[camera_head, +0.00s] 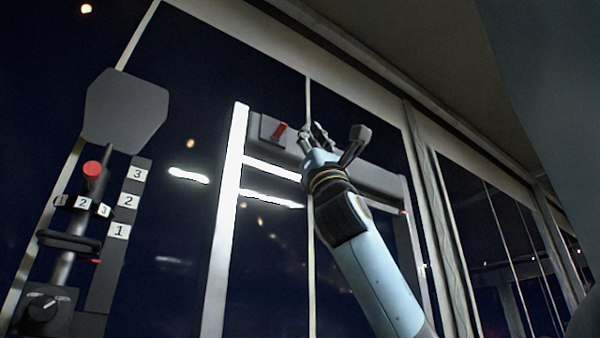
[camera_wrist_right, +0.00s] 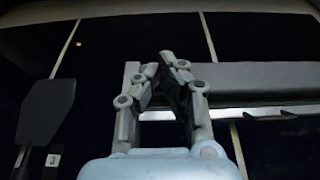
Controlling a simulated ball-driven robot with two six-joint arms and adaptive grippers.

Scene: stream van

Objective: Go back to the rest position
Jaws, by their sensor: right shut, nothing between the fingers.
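My right gripper (camera_head: 337,134) is at the end of my light blue arm, which rises from the bottom right in the head view. It is raised in front of the grey crossbar of a frame, close to a red switch on its left. Whether it touches the bar cannot be told. In the right wrist view the same gripper (camera_wrist_right: 160,66) has its fingertips close together with nothing between them. My left gripper is in neither view.
A red switch (camera_head: 279,131) sits on a dark plate on the grey crossbar (camera_head: 378,178). A bright upright post (camera_head: 226,215) stands left of my arm. Further left are a red-topped lever (camera_head: 93,169), number labels 1 to 3 and a grey panel (camera_head: 124,110). Dark windows lie behind.

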